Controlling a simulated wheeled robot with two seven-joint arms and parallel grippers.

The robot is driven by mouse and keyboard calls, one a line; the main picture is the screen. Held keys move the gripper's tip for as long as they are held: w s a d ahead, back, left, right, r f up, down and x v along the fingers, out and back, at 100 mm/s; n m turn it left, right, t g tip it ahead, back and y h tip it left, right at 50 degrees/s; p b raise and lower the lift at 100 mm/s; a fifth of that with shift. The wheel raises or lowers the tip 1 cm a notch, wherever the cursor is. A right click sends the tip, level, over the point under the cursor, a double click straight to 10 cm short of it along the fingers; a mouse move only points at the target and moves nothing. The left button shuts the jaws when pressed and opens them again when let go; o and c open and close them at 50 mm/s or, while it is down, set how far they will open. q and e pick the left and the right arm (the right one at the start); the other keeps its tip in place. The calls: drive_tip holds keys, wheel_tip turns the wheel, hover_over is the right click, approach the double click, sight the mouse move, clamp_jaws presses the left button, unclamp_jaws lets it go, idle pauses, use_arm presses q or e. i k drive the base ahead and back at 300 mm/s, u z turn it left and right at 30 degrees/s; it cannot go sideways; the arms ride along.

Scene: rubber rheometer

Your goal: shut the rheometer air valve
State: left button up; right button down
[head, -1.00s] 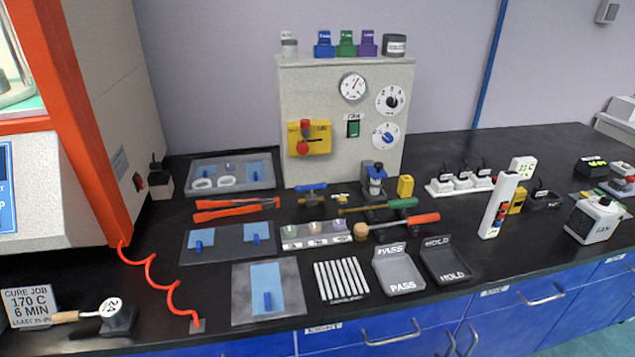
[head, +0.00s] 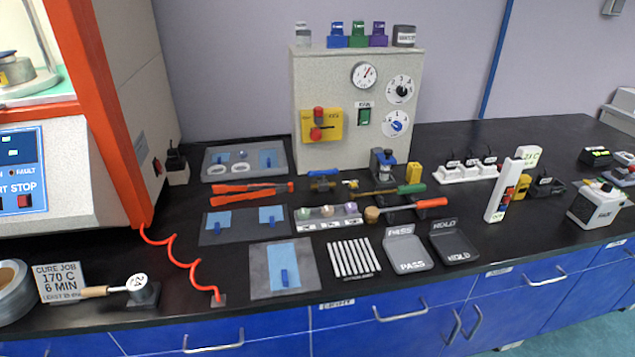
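A small valve (head: 322,183) with a dark, brassy body and a blue handle (head: 324,173) lies on the black bench in front of the grey control box; the handle looks roughly level. A yellow plate (head: 335,126) with red knobs is on the left of the box's front face. No label I can read marks either as the air valve, and whether the blue-handled valve is open or shut is too small to tell. The rheometer, a large orange and grey machine (head: 100,120), stands at the left. Neither of my grippers is in view.
Orange tongs (head: 240,192) and a green-handled tool (head: 411,189) flank the valve. A red coiled cord (head: 176,264) crosses the bench at left.

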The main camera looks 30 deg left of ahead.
sight(335, 172)
drive_tip(key=z, duration=0.05)
drive_tip(key=k, duration=0.95)
drive_tip(key=u, duration=0.8)
drive_tip(key=i, duration=0.75)
drive_tip(key=z, duration=0.45)
drive_tip(key=i, duration=0.7)
drive_tip(key=z, duration=0.7)
